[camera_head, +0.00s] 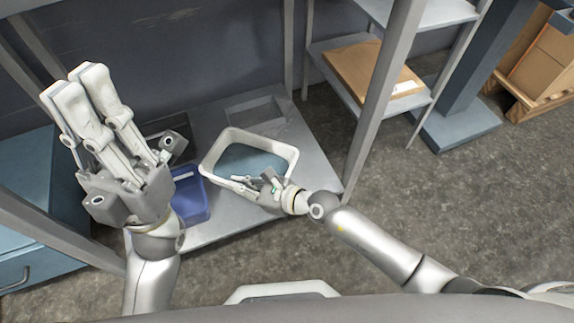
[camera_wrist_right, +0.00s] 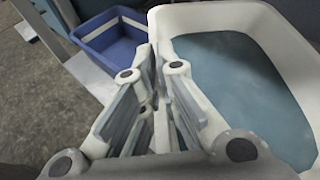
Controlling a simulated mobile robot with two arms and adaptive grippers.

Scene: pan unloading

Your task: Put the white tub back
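The white tub (camera_head: 282,147) is a rounded, open-topped container with a flat blue-grey surface inside. In the head view it is over the metal shelf, and I cannot tell whether it touches it. My right gripper (camera_head: 243,183) is at its near rim. In the right wrist view, my right gripper's fingers (camera_wrist_right: 160,62) are close together on either side of the wall of the white tub (camera_wrist_right: 210,18), gripping it. The fingers hide that part of the rim.
A blue bin (camera_head: 190,200) stands left of the tub and also shows in the right wrist view (camera_wrist_right: 112,42). The metal shelf (camera_head: 310,140) has bare room behind and right of the tub. Upright posts (camera_head: 383,90) flank it. A brown box (camera_head: 365,68) lies on another shelf.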

